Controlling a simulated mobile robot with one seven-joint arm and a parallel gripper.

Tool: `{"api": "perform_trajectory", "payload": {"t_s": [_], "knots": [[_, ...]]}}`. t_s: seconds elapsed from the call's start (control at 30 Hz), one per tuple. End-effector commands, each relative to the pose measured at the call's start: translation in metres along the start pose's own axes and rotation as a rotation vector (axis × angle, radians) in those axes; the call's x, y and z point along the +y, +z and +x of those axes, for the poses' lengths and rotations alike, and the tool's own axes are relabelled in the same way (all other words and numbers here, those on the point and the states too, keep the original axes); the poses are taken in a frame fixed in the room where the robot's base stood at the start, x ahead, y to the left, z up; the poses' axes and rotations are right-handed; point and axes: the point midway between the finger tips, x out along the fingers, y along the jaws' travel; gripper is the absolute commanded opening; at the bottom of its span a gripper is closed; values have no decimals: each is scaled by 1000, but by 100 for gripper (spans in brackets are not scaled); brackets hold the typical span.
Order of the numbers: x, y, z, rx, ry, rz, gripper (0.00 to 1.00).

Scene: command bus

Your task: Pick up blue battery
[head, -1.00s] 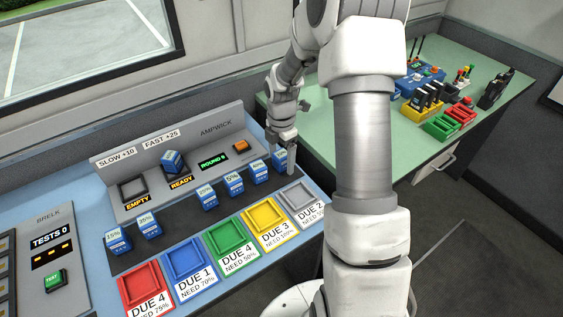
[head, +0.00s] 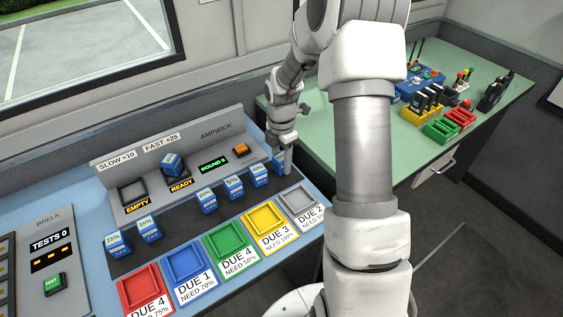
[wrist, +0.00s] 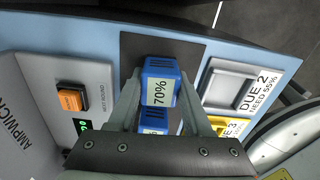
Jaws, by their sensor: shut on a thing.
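A blue battery marked 70% (wrist: 160,70) sits between my two fingertips in the wrist view. My gripper (head: 282,167) is shut on it at the right end of the battery row. In the head view the fingers partly cover this battery (head: 277,160). I cannot tell whether it is clear of the dark strip. Another blue battery (wrist: 154,131) shows between the fingers, closer to the camera. More blue batteries stand upright on the strip, including one next to my gripper (head: 258,175), one in the middle (head: 208,202) and two at the left (head: 149,228).
Red (head: 145,291), blue (head: 184,266), green, yellow (head: 262,219) and grey (head: 297,203) trays line the front edge. The charger panel (head: 203,146) stands behind the strip, with one battery (head: 172,165) above READY. A green table (head: 330,130) is at right.

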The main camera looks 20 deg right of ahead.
Motion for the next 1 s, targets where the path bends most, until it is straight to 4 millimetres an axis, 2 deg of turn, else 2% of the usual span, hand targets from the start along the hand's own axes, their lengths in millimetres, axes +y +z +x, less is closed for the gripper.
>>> {"api": "perform_trajectory", "payload": {"t_s": [0.17, 0.33, 0.7, 0.83, 1.0], "knots": [[1, 1, -14, -1, 3, 1, 0], [1, 1, -43, -2, 5, 1, 0], [-74, 36, -91, -2, 2, 6, 0], [-91, 44, -102, -2, 2, 4, 0], [-103, 49, -108, -1, 0, 1, 0]]}}
